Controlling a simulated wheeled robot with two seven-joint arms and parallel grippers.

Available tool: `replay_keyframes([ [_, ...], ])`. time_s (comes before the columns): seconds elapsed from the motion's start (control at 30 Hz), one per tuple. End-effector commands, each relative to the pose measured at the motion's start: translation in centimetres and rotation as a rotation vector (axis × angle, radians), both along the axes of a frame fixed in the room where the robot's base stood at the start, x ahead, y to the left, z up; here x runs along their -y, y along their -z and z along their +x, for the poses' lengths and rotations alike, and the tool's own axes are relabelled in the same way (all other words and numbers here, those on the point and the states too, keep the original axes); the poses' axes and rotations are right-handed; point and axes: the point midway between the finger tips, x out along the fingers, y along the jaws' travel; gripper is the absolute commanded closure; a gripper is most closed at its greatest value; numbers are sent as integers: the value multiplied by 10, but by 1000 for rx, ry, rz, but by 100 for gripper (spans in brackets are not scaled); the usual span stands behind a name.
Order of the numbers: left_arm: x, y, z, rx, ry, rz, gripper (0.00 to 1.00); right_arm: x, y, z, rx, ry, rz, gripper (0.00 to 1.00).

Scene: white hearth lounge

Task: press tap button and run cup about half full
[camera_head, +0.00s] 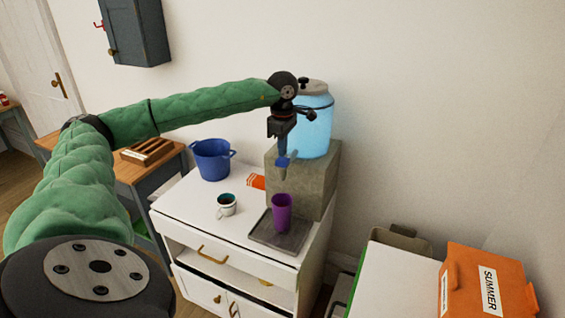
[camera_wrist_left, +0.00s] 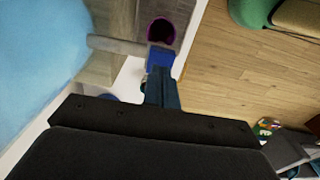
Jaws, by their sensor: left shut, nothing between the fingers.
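A light-blue water dispenser (camera_head: 316,125) with a dark lid stands on a grey stone block (camera_head: 318,180). Its tap has a blue button (camera_head: 287,161), also in the left wrist view (camera_wrist_left: 160,59), and a grey spout (camera_wrist_left: 115,45). A purple cup (camera_head: 281,212) stands upright below the tap on a dark drip tray (camera_head: 268,237). Its round mouth (camera_wrist_left: 161,32) shows in the left wrist view; the water level cannot be told. My left gripper (camera_head: 283,149) is shut and empty, fingertips at the blue button, apparently touching it. My right gripper is out of view.
A white cabinet (camera_head: 185,208) carries a blue pot (camera_head: 211,161), a white mug (camera_head: 227,207) and an orange packet (camera_head: 256,182) left of the tray. A wooden side table stands further left. An orange SUMMER box (camera_head: 470,285) is at lower right.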

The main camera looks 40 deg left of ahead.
Motion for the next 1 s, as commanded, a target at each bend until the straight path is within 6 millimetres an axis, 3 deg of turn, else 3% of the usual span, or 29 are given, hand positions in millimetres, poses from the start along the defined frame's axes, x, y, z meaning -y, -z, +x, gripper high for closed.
replay_keyframes([
  [1.0, 0, 13, 0, 0, 0, 0, 100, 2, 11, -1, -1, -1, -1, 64],
])
